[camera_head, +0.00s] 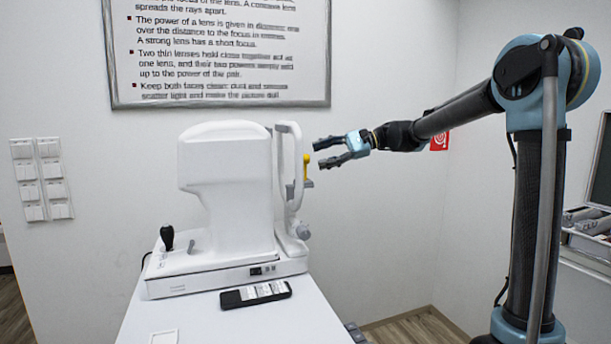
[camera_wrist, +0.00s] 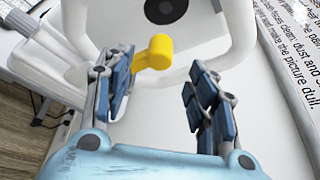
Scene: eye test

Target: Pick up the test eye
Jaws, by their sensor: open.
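The test eye appears to be the small yellow piece (camera_head: 306,162) on the upright white frame of the eye-test machine (camera_head: 232,190). In the wrist view the yellow piece (camera_wrist: 156,51) shows a rounded head and a short stub reaching left behind the left finger's tip. My gripper (camera_head: 322,154) is open and empty, just right of the yellow piece in the head view. In the wrist view my gripper's fingers (camera_wrist: 162,70) are spread apart. The yellow piece lies at the far end of the gap, nearer the left finger. I cannot tell whether they touch.
The machine stands on a white table (camera_head: 240,325) with a black joystick (camera_head: 167,237) at its left. A dark phone-like device (camera_head: 255,294) lies in front. The white frame (camera_wrist: 242,40) surrounds the yellow piece closely. A framed text board (camera_head: 220,50) hangs behind.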

